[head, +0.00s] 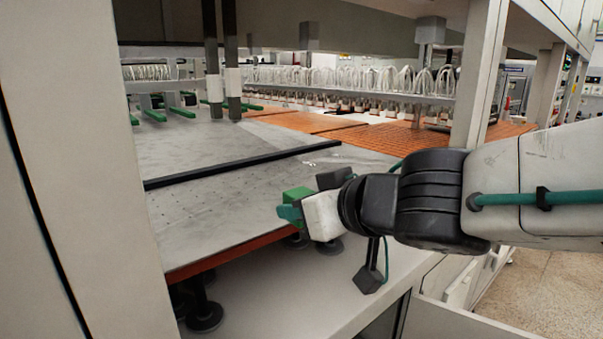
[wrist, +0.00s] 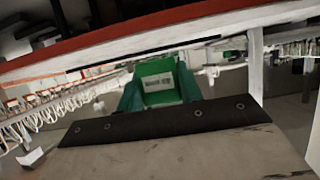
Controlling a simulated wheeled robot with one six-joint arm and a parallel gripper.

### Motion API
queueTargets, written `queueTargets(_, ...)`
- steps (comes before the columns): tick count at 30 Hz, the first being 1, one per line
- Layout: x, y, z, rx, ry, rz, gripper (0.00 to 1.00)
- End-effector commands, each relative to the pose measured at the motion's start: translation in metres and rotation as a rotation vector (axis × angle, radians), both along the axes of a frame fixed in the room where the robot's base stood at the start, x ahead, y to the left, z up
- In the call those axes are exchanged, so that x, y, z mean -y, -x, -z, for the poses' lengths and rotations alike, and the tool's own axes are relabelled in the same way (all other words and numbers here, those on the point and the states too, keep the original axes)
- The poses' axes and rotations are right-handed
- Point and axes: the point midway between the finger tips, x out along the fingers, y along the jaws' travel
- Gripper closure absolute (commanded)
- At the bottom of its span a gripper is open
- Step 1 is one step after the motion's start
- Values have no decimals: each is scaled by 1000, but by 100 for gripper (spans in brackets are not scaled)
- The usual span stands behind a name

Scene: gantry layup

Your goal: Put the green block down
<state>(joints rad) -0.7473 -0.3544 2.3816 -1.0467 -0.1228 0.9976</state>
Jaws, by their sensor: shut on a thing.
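The green block (head: 297,194) is in my gripper (head: 291,208), near the front edge of the grey perforated table (head: 215,205) in the head view. My gripper's teal fingers are shut on the block. In the wrist view the green block (wrist: 156,72) sits between the two green fingers of my gripper (wrist: 159,88). The head view does not clearly show whether the block touches the table top. My wrist and fingers hide part of the block.
A black bar (head: 240,167) lies across the table behind the block. Orange panels (head: 380,138) and a rack of white cables (head: 350,82) stand farther back. A pale upright post (head: 481,75) is at right. The grey surface left of my gripper is clear.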

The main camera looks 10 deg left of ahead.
Motion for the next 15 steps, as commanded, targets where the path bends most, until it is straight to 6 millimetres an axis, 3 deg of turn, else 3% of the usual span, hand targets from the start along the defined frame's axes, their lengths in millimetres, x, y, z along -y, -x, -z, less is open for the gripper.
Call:
queueTargets(8, 1, 10, -12, 0, 0, -1, 88)
queueTargets(15, -16, -8, -9, -6, -1, 0, 88)
